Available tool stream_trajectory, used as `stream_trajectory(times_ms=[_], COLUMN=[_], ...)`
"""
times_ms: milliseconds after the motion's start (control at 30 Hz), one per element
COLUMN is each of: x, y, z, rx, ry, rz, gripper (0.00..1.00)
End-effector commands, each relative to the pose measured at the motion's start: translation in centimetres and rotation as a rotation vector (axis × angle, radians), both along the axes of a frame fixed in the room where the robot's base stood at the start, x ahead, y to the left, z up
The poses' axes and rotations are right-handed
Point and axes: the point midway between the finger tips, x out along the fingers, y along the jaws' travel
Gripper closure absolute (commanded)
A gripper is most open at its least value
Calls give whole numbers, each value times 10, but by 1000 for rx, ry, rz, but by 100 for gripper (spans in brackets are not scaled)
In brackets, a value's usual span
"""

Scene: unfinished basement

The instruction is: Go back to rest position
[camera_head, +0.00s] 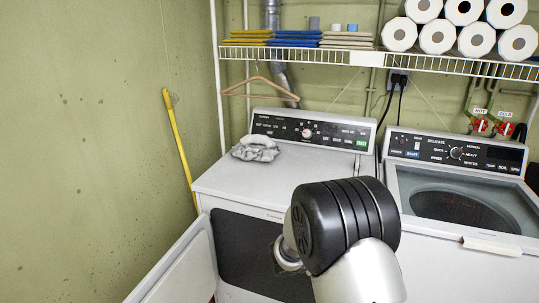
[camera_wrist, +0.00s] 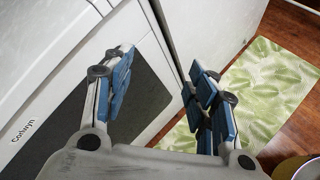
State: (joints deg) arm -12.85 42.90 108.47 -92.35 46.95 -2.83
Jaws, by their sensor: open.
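My gripper (camera_wrist: 162,82) shows in the wrist view with its two blue-padded fingers spread wide and nothing between them. It is over the front of the white dryer (camera_wrist: 50,50), whose dark door panel lies behind the left finger. In the head view my arm covers the front of the dryer (camera_head: 235,185), and my gripper is hidden there. The dryer's front door (camera_head: 180,265) stands swung open to the left.
A grey cloth (camera_head: 256,148) lies on the dryer top. A washer (camera_head: 460,245) stands to the right. A wire shelf (camera_head: 340,54) holds folded cloths and paper rolls above. A yellow pole (camera_head: 181,150) leans on the wall. A green leaf-patterned mat (camera_wrist: 260,85) lies on the wooden floor.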

Motion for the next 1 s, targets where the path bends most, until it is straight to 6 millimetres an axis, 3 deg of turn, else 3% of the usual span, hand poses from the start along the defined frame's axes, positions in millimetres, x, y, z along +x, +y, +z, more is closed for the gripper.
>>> stream_trajectory(times_ms=[33,100,200,400,567,800,1000], x=[-14,-37,-75,-160,-227,-313,-351], y=[-12,-24,-38,-46,-35,6,41], z=[31,62,101,155,179,195,198], rx=[45,112,215,450,666,1026,1261], ry=[-44,-92,-159,-277,-355,-435,-454], rz=[-86,-202,-364,-664,-880,-1141,-1261], gripper=[48,48,48,48,48,48,48])
